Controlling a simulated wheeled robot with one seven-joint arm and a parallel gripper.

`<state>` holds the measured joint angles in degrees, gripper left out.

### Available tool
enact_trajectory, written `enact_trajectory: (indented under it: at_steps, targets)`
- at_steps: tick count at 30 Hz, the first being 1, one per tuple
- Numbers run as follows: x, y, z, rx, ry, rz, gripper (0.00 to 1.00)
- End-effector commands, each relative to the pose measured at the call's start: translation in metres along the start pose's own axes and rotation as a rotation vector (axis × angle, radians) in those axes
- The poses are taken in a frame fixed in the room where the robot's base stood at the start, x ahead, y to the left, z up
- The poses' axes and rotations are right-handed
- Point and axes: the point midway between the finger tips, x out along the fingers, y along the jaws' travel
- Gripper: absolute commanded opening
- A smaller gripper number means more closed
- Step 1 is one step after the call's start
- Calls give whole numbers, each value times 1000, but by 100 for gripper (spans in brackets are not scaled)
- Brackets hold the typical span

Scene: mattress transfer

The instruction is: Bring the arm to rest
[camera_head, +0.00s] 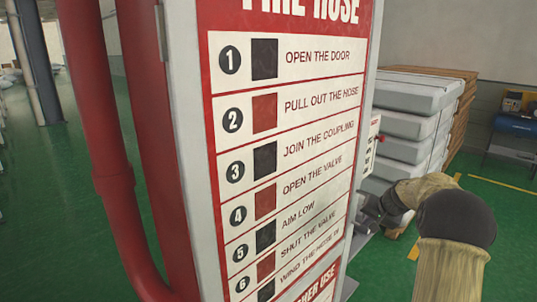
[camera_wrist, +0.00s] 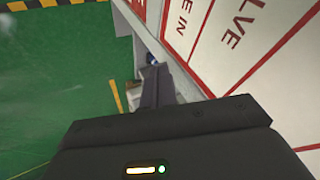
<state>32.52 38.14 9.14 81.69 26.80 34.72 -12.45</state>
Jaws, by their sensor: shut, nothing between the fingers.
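My arm (camera_head: 450,235) rises at the lower right of the head view and bends left at a dark joint. My gripper (camera_head: 371,207) is at its end, close to the right edge of the fire hose cabinet (camera_head: 290,130), partly hidden by that edge. In the wrist view my gripper (camera_wrist: 156,75) is shut and empty, its dark fingers together and pointing away from the camera. The cabinet's lettered panel (camera_wrist: 235,50) lies close on the right there. I cannot tell whether the fingers touch the cabinet.
Stacked mattresses (camera_head: 415,95) stand behind my gripper, with brown slabs (camera_head: 463,105) beside them. Red pipes (camera_head: 110,170) run along the cabinet's left. A blue machine (camera_head: 518,125) stands at the far right. Green floor (camera_wrist: 60,90) is open left of my gripper in the wrist view.

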Motion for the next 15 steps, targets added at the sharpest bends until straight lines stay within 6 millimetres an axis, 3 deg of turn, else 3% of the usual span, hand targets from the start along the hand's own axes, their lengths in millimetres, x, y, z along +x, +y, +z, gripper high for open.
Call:
enact_trajectory:
  at_steps: [7, 15]
  targets:
    - [-17, -44, 88, -136, -100, 74, 0]
    - [-52, -64, 204, -308, -199, 153, 0]
